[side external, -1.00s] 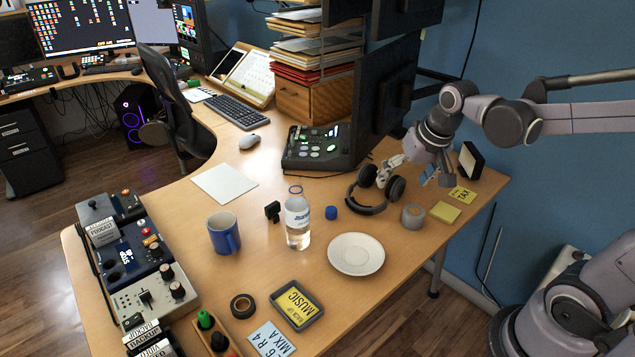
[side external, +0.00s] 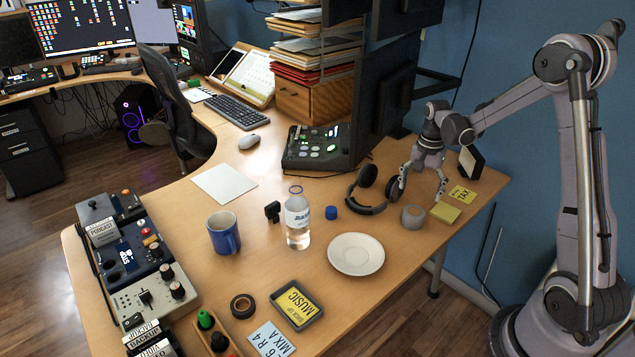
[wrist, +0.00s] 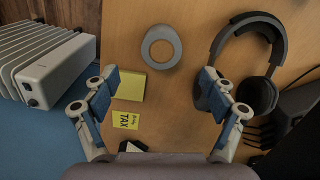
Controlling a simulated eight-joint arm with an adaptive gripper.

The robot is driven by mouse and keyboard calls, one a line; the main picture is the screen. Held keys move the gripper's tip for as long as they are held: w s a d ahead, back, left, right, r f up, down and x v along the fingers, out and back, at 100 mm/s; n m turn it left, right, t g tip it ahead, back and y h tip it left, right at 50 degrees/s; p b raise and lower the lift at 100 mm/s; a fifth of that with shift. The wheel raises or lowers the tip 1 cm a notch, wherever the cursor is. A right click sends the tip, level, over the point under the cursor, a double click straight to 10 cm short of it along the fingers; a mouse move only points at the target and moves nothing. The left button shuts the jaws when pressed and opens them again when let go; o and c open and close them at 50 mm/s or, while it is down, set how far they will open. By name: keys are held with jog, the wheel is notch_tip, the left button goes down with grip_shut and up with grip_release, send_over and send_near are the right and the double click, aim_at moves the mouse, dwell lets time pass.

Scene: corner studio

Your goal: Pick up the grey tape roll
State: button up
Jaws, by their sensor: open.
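The grey tape roll (side external: 413,219) lies flat on the desk (side external: 315,262) near its right edge, between the headphones (side external: 372,208) and a yellow sticky-note pad (side external: 446,212). It also shows whole in the wrist view, as a grey ring (wrist: 147,46) at the upper middle. My gripper (side external: 421,189) is open and empty, pointing down above the desk just behind the roll in the side view. In the wrist view, the gripper's fingers (wrist: 158,78) stand wide apart, with the roll beyond the tips.
The headphones (wrist: 222,40) are close by my right finger in the wrist view. The sticky-note pad (wrist: 130,86) and a yellow TAX note (wrist: 126,120) lie near the left finger. A white plate (side external: 356,254) and a water bottle (side external: 297,222) stand farther left in the side view.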

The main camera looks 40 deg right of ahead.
aim_at(414, 213)
notch_tip(414, 213, down, 10)
jog(key=shift+w+d+r, duration=0.1)
jog(key=shift+w+d, duration=0.05)
dwell(0.5)
jog(key=c, duration=1.3)
